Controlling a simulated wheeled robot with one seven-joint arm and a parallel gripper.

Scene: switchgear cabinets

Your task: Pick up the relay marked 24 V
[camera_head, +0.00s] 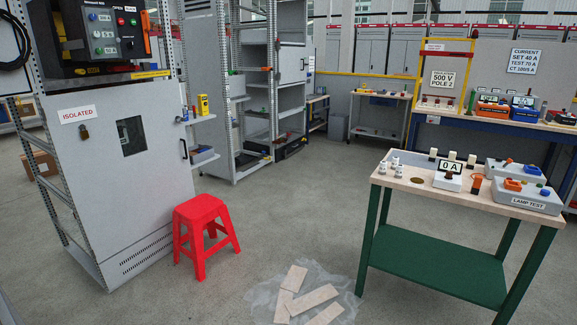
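No 24 V marking is readable in the head view, so I cannot tell which item is the relay. Small pale blocks (452,156) stand along the back of the green-legged workbench (408,187) at the right; they are too small to identify. A display box reading 0 A (448,177) stands in front of them. Several small white pieces (397,170) stand at the bench's left end. An orange-and-black piece (477,183) stands right of the display. My gripper is not in view.
A grey box labelled LAMP TEST (527,196) is on the bench's right end. A red stool (203,226) stands before the cabinet marked ISOLATED (122,170). Pale boards (290,279) lie on plastic sheeting left of the bench. The floor in the middle (300,195) is clear.

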